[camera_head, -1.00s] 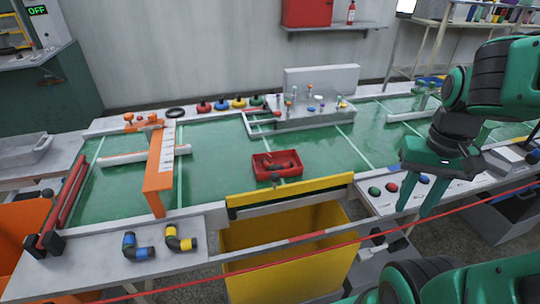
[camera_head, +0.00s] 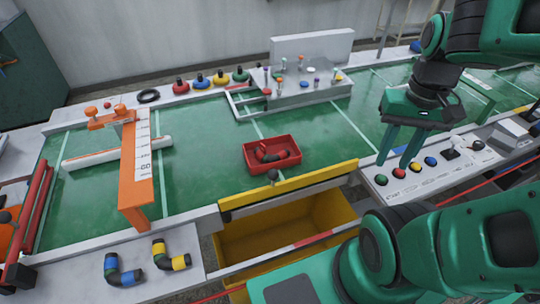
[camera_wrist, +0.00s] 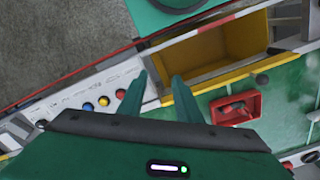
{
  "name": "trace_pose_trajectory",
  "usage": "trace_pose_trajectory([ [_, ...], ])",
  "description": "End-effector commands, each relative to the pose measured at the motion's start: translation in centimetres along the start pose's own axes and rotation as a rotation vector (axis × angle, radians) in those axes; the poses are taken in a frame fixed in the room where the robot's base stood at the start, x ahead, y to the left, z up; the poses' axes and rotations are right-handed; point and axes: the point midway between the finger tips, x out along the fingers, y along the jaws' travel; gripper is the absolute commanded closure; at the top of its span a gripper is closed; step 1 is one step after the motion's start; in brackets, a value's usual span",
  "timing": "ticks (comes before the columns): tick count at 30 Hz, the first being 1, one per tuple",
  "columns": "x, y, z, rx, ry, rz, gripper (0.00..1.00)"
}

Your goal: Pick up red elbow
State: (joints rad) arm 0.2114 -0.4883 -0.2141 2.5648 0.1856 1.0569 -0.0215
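The red elbow (camera_head: 278,155), a short bent pipe piece with black ends, lies in a small red tray (camera_head: 250,148) on the green table. It also shows, small, inside the red tray in the wrist view (camera_wrist: 237,108). My gripper (camera_head: 396,163) is to the right of the tray, above the button panel side of the table, fingers pointing down. Its two green fingers are apart with nothing between them, as the wrist view (camera_wrist: 158,82) also shows.
Blue and yellow elbows (camera_head: 121,271) lie on the front-left ledge. An orange gate (camera_head: 136,180) stands left. Buttons (camera_head: 415,166) sit right. Green surface around the tray is clear.

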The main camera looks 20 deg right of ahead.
Motion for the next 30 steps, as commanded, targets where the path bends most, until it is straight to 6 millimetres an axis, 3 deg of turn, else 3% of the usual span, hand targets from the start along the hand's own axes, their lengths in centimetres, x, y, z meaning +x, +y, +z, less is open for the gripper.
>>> trace_pose_trajectory([
  [5,-0.3,-0.9,-1.3,-0.162,0.010,0.001,0.69],
  [11,-0.1,-4.5,-5.4,-0.609,0.008,0.013,0.69],
  [21,2.0,-13.2,-11.5,-1.454,0.000,0.025,0.69],
  [30,5.3,-21.6,-14.4,-2.138,-0.009,0.023,0.69],
])
